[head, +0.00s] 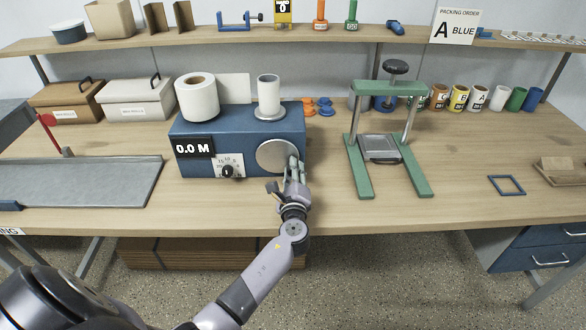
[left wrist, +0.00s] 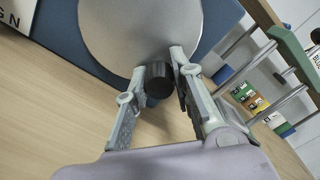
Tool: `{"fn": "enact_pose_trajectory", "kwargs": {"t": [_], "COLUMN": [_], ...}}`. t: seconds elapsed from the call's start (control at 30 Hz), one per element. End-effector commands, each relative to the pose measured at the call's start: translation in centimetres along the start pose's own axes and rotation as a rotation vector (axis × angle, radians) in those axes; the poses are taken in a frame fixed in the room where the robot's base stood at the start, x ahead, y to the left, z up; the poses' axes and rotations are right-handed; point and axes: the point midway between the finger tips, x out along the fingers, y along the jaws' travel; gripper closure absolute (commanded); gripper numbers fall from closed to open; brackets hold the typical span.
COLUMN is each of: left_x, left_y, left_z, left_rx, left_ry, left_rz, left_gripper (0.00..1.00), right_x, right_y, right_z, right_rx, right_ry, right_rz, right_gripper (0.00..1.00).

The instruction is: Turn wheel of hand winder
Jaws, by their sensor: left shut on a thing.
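The hand winder (head: 240,122) is a blue box on the table, with a white roll (head: 197,97) and a pale upright tube (head: 268,95) on top. Its round metal wheel (head: 274,155) is on the front face at the right. It fills the top of the left wrist view (left wrist: 120,30). My left gripper (head: 293,172) is at the wheel's lower right. In the left wrist view, its fingers are shut on the wheel's black knob (left wrist: 158,82), near the rim. My right gripper is not in view.
A green press (head: 418,180) stands right of the winder. A grey cutting board (head: 90,180) lies at left. Small orange and blue parts (head: 318,106) lie behind the winder. A blue frame (head: 507,185) lies at right. The table front between press and frame is clear.

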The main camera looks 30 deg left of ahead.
Motion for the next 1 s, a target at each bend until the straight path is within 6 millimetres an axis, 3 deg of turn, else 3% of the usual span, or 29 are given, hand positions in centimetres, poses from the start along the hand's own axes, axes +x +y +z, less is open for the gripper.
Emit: {"fn": "enact_pose_trajectory", "kwargs": {"t": [0.57,0.6,0.9,1.0], "left_x": [-0.15,-0.15,-0.07,-0.05], "left_y": [0.48,0.48,0.34,0.30], "left_z": [-0.35,-0.35,-0.19,-0.14], "left_rx": [0.037,0.037,0.036,0.036], "left_ry": [0.006,0.007,0.003,0.002], "left_rz": [0.005,0.005,0.003,0.002], "left_gripper": [1.00,0.77,0.57,0.57], "right_x": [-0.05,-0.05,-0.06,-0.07], "right_y": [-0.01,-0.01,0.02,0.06], "right_z": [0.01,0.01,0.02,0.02], "right_rx": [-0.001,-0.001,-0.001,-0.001], "right_ry": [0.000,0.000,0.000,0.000], "right_rz": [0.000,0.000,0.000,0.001], "right_gripper": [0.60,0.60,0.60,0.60]}}
